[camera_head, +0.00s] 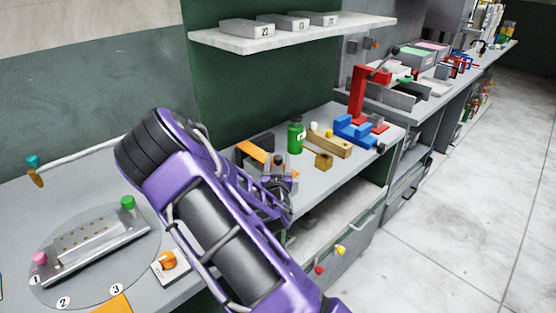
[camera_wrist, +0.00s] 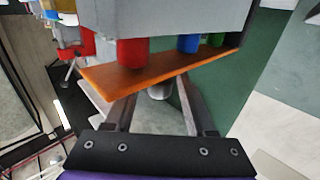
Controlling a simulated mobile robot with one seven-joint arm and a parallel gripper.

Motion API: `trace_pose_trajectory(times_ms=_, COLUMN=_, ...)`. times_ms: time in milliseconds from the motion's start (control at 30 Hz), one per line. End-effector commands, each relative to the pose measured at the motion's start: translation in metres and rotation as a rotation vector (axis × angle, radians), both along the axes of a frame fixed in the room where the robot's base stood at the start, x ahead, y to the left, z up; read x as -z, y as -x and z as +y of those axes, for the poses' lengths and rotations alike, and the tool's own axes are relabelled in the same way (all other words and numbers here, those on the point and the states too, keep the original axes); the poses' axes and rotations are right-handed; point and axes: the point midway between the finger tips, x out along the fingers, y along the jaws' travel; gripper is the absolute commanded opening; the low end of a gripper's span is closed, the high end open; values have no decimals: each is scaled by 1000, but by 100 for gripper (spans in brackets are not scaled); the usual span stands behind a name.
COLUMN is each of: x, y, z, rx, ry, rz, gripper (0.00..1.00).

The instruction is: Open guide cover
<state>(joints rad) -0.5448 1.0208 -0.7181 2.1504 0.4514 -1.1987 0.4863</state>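No part is labelled as the guide cover, so I cannot tell for sure which piece it is. An orange flat plate (camera_wrist: 150,72) crosses the wrist view just beyond my gripper (camera_wrist: 158,92). My two fingers stand apart, and their tips run up to the plate's near edge, partly hidden by it. I cannot tell if they touch it. A small grey cylinder (camera_wrist: 160,91) shows between the fingers. In the head view an orange strip (camera_head: 252,152) lies beside my gripper (camera_head: 279,168) on the bench, partly hidden by my purple arm.
A grey block (camera_wrist: 165,18) with red, blue and green cylinders hangs close over the plate. A green bottle (camera_head: 296,137), a wooden block (camera_head: 332,145) and a red-and-blue press (camera_head: 360,105) stand to the right. A shelf (camera_head: 290,38) is above.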

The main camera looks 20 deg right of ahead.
Motion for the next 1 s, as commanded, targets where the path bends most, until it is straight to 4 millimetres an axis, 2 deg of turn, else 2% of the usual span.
trace_pose_trajectory(times_ms=33, x=0, y=0, z=0, rx=0, ry=0, rz=0, gripper=44)
trace_pose_trajectory(times_ms=200, x=0, y=0, z=0, rx=0, ry=0, rz=0, gripper=13)
trace_pose_trajectory(times_ms=300, x=0, y=0, z=0, rx=0, ry=0, rz=0, gripper=0)
trace_pose_trajectory(times_ms=1000, x=0, y=0, z=0, rx=0, ry=0, rz=0, gripper=0)
